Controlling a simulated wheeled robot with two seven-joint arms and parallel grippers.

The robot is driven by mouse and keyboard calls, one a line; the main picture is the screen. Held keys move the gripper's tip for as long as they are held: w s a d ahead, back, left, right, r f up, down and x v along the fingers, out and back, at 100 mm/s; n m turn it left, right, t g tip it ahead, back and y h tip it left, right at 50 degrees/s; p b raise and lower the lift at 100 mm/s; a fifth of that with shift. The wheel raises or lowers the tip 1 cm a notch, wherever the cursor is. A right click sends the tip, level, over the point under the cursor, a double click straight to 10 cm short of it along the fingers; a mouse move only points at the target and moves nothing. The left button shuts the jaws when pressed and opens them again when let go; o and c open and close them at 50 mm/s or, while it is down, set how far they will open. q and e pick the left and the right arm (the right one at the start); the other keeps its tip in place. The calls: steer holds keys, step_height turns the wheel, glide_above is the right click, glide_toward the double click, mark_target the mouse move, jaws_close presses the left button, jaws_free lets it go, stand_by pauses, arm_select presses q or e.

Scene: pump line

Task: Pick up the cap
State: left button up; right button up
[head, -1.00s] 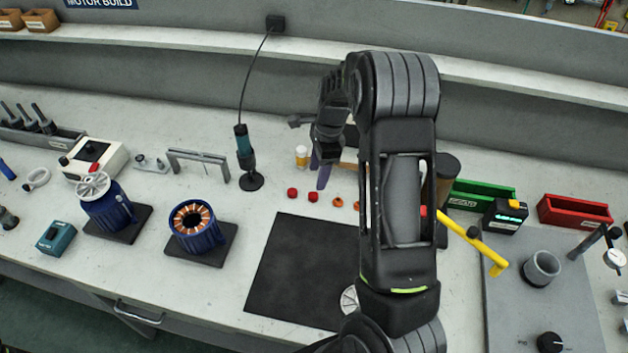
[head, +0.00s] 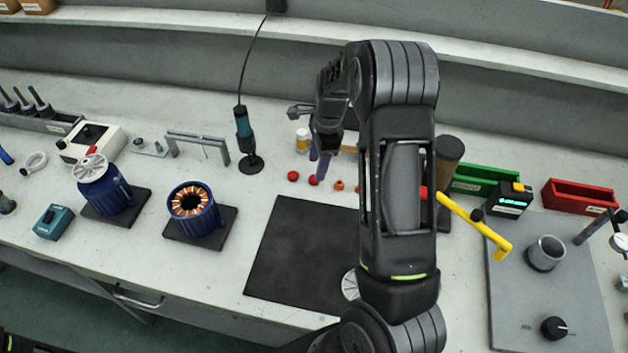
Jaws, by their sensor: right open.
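Two small round red caps, a left one (head: 293,176) and a right one (head: 313,180), lie on the bench behind the black mat, in the head view. My right gripper (head: 322,166) hangs from its dark arm just above and behind the right red cap, with its bluish finger pointing down beside it. It is open, with nothing seen in it. I cannot tell whether the finger touches the cap. My own arm hides the bench to the right of the caps. My left gripper is not in view.
Small orange pieces (head: 339,185) lie right of the caps, and a yellow-and-white bottle (head: 302,140) stands behind them. A black mat (head: 290,248) lies in front. A teal tool (head: 245,143) on a stand and blue motor housings (head: 195,217) are left. A yellow lever (head: 478,226) is right.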

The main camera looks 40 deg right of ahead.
steer(key=f+b, duration=0.2)
steer(key=f, duration=0.1)
steer(key=f+b, duration=0.1)
steer(key=shift+w+a+f, duration=0.2)
steer(key=shift+a+f, duration=0.1)
steer(key=shift+f, duration=0.05)
steer(key=shift+r, duration=0.1)
steer(key=shift+c, duration=0.4)
steer(key=c, duration=1)
steer(key=shift+r, duration=0.1)
step_height(320, 180, up, 10)
steer(key=p, duration=0.8)
